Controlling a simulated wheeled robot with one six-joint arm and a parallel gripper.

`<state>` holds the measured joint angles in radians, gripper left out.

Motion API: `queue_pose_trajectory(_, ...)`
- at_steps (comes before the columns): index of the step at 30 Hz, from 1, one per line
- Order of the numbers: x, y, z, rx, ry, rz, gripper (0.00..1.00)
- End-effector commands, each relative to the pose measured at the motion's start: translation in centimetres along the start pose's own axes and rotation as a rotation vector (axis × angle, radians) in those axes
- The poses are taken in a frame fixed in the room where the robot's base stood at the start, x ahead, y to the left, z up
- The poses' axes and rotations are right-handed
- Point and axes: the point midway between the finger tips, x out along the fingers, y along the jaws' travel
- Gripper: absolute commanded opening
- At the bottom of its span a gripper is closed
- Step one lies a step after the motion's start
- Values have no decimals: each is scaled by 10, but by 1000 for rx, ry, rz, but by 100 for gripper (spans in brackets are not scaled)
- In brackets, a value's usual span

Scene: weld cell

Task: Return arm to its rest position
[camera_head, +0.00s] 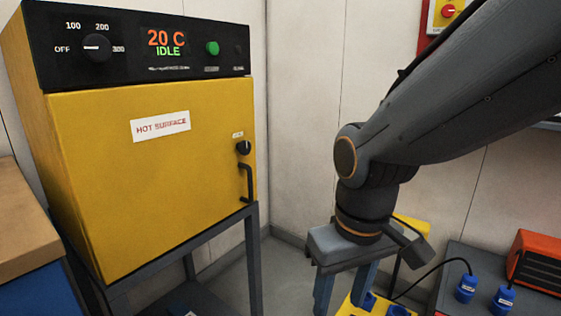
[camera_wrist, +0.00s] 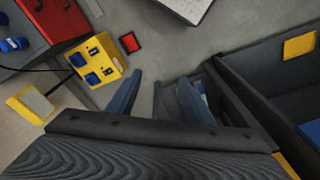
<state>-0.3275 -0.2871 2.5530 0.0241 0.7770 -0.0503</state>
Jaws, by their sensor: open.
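My gripper (camera_head: 342,292) hangs at the lower middle right of the head view, pointing down, with its two blue fingers apart and nothing seen between them. In the wrist view the fingers of my gripper (camera_wrist: 162,102) also stand apart, above the floor. My arm comes in from the upper right of the head view and bends down at a joint to the right of the yellow oven. The oven (camera_head: 120,200) stands apart from my gripper. Its door is shut and its display reads 20 C IDLE.
The oven sits on a grey stand (camera_head: 254,270). A yellow box with blue sockets (camera_wrist: 98,60) lies below and beside my gripper. Blue plugs (camera_head: 466,288) and a red unit (camera_head: 541,262) sit at the lower right. A dark open-topped frame (camera_wrist: 240,90) is right of the fingers.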

Motion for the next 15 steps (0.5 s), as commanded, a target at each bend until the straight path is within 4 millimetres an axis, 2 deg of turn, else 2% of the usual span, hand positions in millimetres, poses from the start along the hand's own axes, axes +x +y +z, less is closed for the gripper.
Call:
queue_pose_trajectory(3, -6, -17, 28, 73, -91, -44, 47)
queue_pose_trajectory(15, -42, 7, 26, 145, -86, -20, 47)
